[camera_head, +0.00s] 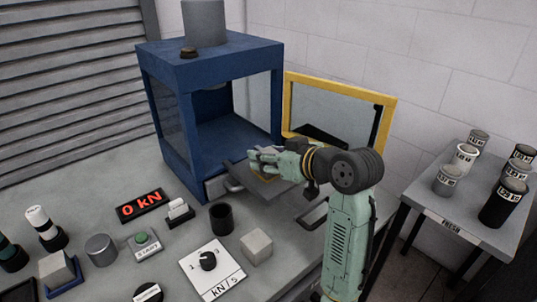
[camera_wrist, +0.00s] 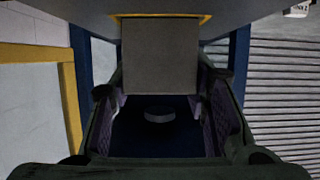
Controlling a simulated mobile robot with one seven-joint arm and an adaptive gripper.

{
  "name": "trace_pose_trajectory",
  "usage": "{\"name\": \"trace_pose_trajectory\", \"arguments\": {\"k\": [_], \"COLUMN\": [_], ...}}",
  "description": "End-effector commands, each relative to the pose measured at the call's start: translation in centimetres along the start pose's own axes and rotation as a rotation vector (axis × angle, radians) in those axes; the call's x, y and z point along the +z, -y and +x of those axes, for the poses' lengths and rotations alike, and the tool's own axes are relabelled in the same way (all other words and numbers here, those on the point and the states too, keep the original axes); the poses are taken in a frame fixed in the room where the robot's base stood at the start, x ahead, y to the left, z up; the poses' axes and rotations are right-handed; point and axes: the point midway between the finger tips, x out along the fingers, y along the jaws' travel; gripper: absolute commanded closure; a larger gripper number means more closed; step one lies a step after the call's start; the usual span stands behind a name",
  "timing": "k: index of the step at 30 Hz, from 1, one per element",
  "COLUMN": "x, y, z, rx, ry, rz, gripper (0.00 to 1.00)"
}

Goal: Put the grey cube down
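A grey cube (camera_wrist: 160,58) fills the space between the fingertips of my gripper (camera_wrist: 160,82) in the wrist view. The fingers reach along both its sides and appear shut on it. In the head view my gripper (camera_head: 262,160) is low over a grey plate (camera_head: 280,190) in front of the blue machine's opening, and hides the cube. A yellow marking (camera_wrist: 160,16) on the plate shows beside the cube. I cannot tell whether the cube touches the plate. Another, pale cube (camera_head: 257,246) stands on the table.
The blue machine (camera_head: 215,62) is open at the front, its yellow-framed door (camera_head: 391,118) swung right. A dark cup (camera_head: 221,218), start button box (camera_head: 142,241), dial panel (camera_head: 211,268) and a cube in a blue holder (camera_head: 57,268) crowd the table. Canisters stand on a side table (camera_head: 440,210).

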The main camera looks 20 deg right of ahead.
Motion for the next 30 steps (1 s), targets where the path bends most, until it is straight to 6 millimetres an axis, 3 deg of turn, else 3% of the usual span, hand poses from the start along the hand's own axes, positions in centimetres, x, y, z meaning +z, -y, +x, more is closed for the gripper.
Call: {"name": "trace_pose_trajectory", "arguments": {"k": [8,19,23,30], "x": [-0.1,-0.5,-0.2,-0.3], "y": [0.0,0.0,-0.1,-0.1], "z": [0.0,-0.4,-2.2,-7.5], "rx": [0.0,0.001,0.003,0.004], "ry": [0.0,-0.001,-0.002,-0.003], "rz": [0.0,0.0,-0.001,-0.003], "gripper": [0.39,0.39,0.39,0.39]}}
